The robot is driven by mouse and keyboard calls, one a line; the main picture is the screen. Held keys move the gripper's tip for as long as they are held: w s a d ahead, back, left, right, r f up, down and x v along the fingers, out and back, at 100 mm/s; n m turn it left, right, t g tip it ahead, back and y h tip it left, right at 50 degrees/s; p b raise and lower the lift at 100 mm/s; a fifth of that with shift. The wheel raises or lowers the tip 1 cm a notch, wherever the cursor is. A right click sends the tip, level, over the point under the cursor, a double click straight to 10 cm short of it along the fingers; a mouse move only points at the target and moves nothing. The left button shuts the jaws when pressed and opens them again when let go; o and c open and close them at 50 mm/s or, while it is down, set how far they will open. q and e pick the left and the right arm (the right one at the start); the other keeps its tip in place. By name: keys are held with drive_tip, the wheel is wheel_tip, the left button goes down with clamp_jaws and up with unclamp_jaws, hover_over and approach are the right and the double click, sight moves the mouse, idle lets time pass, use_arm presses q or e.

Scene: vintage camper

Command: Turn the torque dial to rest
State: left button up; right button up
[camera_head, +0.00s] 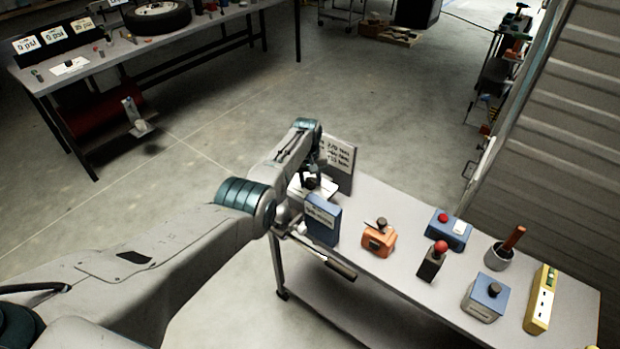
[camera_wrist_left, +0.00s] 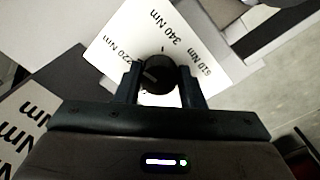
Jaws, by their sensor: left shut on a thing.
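The torque dial is a dark round knob (camera_wrist_left: 158,76) on a white plate (camera_wrist_left: 118,38) printed with Nm values such as 340 Nm and 610 Nm. In the left wrist view my left gripper (camera_wrist_left: 160,82) has one finger on each side of the knob and is shut on it. A light mark shows on the knob's face. In the head view my left gripper (camera_head: 312,180) reaches down over the dial at the cart's far left end, and the arm partly hides it. My right gripper is not in view.
A blue box (camera_head: 322,220) stands close to my left gripper, with an upright sign (camera_head: 338,160) behind. Along the grey cart (camera_head: 388,205) stand an orange device (camera_head: 379,240), a red-knobbed lever (camera_head: 432,262) and a blue-topped box (camera_head: 485,298). Floor left of the cart is clear.

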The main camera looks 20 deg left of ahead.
use_arm(q)
drive_tip(key=n, duration=0.4)
drive_tip(key=shift+w+r+n+p, duration=0.1)
drive_tip(key=shift+r+n+p, duration=0.05)
drive_tip(key=shift+n+p, duration=0.15)
drive_tip(key=n, duration=0.3)
drive_tip(key=shift+d+n, duration=0.1)
drive_tip(key=shift+n, duration=0.2)
drive_tip(key=n, duration=0.4)
drive_tip(key=shift+w+y, duration=0.1)
drive_tip(key=shift+y, duration=0.2)
drive_tip(key=shift+n, duration=2.2)
drive_tip(key=o, duration=1)
drive_tip(key=shift+d, duration=0.1)
